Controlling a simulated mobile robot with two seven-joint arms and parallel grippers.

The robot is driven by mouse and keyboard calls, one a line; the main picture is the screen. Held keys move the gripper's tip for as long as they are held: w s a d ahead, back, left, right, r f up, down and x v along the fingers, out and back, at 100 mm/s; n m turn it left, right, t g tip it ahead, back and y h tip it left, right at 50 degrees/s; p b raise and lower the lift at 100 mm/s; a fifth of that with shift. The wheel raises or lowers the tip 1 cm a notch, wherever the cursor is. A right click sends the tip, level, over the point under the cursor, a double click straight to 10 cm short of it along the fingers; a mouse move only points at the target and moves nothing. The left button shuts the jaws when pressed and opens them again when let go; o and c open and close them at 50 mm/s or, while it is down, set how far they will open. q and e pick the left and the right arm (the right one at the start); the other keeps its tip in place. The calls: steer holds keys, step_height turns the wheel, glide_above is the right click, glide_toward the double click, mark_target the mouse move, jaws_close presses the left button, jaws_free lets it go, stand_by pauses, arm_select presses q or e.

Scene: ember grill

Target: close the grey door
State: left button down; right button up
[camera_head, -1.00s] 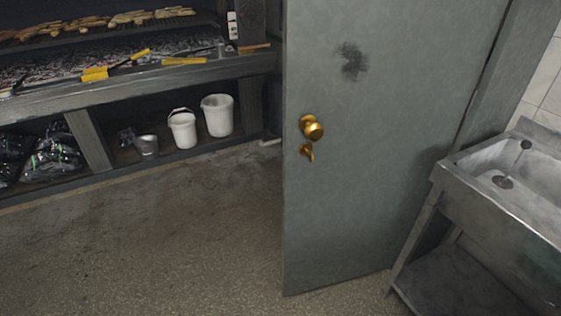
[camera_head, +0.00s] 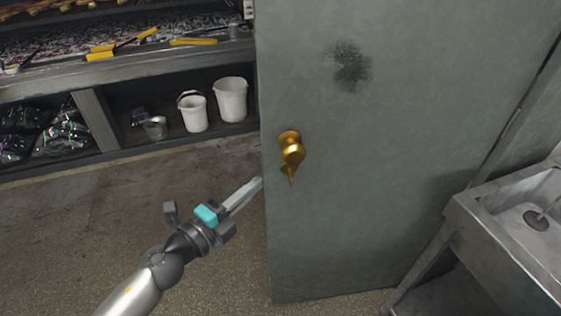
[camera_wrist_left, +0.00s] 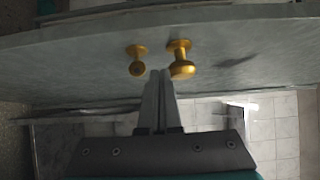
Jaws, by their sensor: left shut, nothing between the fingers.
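The grey door (camera_head: 390,150) stands open, its free edge on the left and a dark smudge high on its face. A round brass knob (camera_head: 292,150) sits near that edge, with a small brass turn piece (camera_head: 290,178) below it. My left gripper (camera_head: 257,184) is shut and empty, its fingertips beside the door's free edge, below and left of the knob. In the left wrist view the door (camera_wrist_left: 90,50) spans the top, with the knob (camera_wrist_left: 181,66) and turn piece (camera_wrist_left: 137,67) just beyond the shut fingertips. I cannot tell whether they touch. My right gripper is out of view.
A metal sink (camera_head: 510,225) stands at the right beside the door. At the back left, a grill counter (camera_head: 60,75) holds yellow-handled tools, with white buckets (camera_head: 231,100) and black bags on the shelf below. The floor (camera_head: 80,240) at left is clear.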

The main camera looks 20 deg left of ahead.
mark_target(281, 162)
arm_select(q)
steer(key=p+x, duration=0.1)
steer(key=x, duration=0.9)
steer(key=shift+a, duration=0.1)
